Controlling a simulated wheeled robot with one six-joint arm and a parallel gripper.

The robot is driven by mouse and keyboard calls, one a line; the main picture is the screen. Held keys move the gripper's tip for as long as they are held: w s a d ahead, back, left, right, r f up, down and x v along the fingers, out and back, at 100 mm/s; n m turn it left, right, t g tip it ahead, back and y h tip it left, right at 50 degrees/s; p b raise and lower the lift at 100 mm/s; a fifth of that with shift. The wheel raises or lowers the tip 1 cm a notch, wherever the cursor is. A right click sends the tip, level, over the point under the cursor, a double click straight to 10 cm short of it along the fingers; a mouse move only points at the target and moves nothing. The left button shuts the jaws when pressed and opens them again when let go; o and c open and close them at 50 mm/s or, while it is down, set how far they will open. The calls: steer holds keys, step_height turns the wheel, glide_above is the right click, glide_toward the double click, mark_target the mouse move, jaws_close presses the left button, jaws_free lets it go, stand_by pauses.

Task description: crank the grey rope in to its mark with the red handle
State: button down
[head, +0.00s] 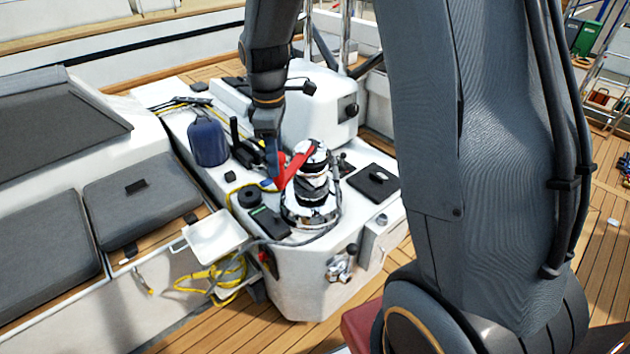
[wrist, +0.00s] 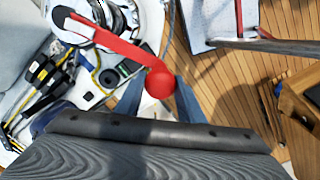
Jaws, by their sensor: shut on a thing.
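The red handle (head: 297,166) sits on top of the chrome winch (head: 310,212) and points left and toward the camera. In the wrist view the red handle (wrist: 112,40) runs from the winch (wrist: 118,14) to a round red knob. My gripper (wrist: 160,92) is shut on that knob, with a blue finger on each side. In the head view my gripper (head: 272,160) comes down from above at the handle's outer end. The grey rope (head: 337,200) is wrapped on the winch drum and trails along the console's front edge. I cannot make out its mark.
A blue bag (head: 208,141), a black pad (head: 374,182) and small black items share the white console. A white tray (head: 214,237) and coiled yellow rope (head: 215,277) are at its left. A cushioned bench (head: 140,203) stands at left. Wooden deck is clear in front.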

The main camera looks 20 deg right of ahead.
steer(key=shift+s+d+f+n, duration=0.25)
steer(key=shift+s+d+n, duration=0.35)
steer(key=shift+s+d, duration=0.25)
steer(key=s+d+n, duration=0.2)
steer(key=d, duration=0.1)
steer(key=shift+s+d, duration=0.2)
steer(key=shift+s, duration=0.05)
steer(key=d+n, duration=0.1)
steer(key=s+d+n, duration=0.1)
steer(key=d, duration=0.2)
steer(key=shift+s+n, duration=0.3)
steer(key=shift+n, duration=0.1)
